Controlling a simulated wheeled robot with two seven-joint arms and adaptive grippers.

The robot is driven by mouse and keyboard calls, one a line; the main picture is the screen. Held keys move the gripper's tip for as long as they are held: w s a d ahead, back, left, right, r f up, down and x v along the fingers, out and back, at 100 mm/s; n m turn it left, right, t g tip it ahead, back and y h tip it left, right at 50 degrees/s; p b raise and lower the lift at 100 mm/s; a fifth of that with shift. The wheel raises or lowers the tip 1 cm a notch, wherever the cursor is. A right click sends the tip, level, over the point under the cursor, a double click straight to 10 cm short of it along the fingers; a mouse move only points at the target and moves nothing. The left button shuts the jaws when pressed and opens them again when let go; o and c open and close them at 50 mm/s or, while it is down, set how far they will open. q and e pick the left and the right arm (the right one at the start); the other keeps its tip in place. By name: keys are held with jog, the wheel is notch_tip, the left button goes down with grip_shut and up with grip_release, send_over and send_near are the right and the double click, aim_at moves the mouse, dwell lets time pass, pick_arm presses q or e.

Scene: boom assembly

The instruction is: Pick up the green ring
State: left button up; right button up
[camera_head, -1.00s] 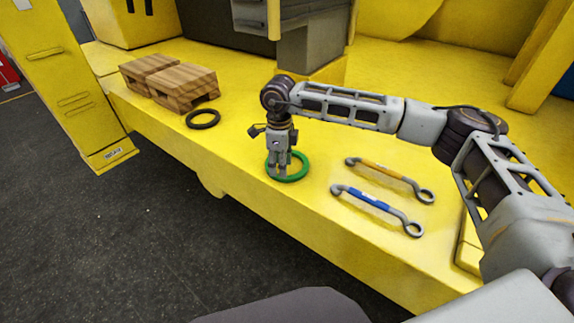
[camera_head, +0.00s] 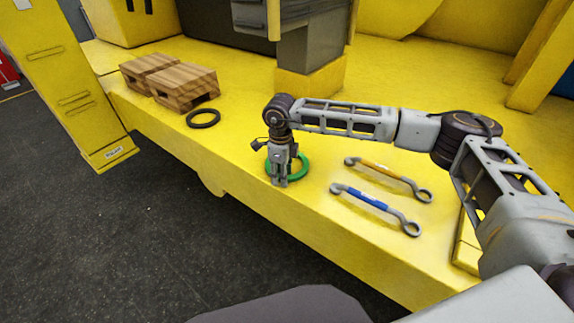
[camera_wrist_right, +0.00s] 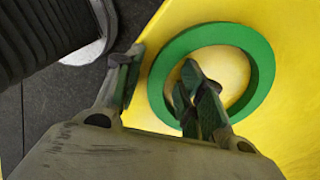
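The green ring (camera_head: 304,165) lies flat on the yellow surface near its front edge. My right gripper (camera_head: 279,181) points down at the ring's near left side and hides part of it. In the right wrist view the green ring (camera_wrist_right: 262,62) is seen from above. There my right gripper (camera_wrist_right: 163,84) is open, with one finger outside the ring and the other over its hole. The left part of the rim lies between the fingers, and I see no grip on it. I cannot tell how far down the fingertips reach. My left gripper is out of view.
A black ring (camera_head: 203,119) and wooden blocks (camera_head: 184,86) lie to the left. An orange-handled wrench (camera_head: 385,176) and a blue-handled wrench (camera_head: 375,205) lie to the right. The yellow surface (camera_head: 290,215) drops off at its front edge to a dark floor.

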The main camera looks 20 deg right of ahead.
grip_shut()
jog(key=shift+r, duration=0.6)
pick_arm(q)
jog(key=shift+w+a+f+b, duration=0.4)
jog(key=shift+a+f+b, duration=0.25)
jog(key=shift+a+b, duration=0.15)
pick_arm(e)
notch_tip(320, 180, up, 9)
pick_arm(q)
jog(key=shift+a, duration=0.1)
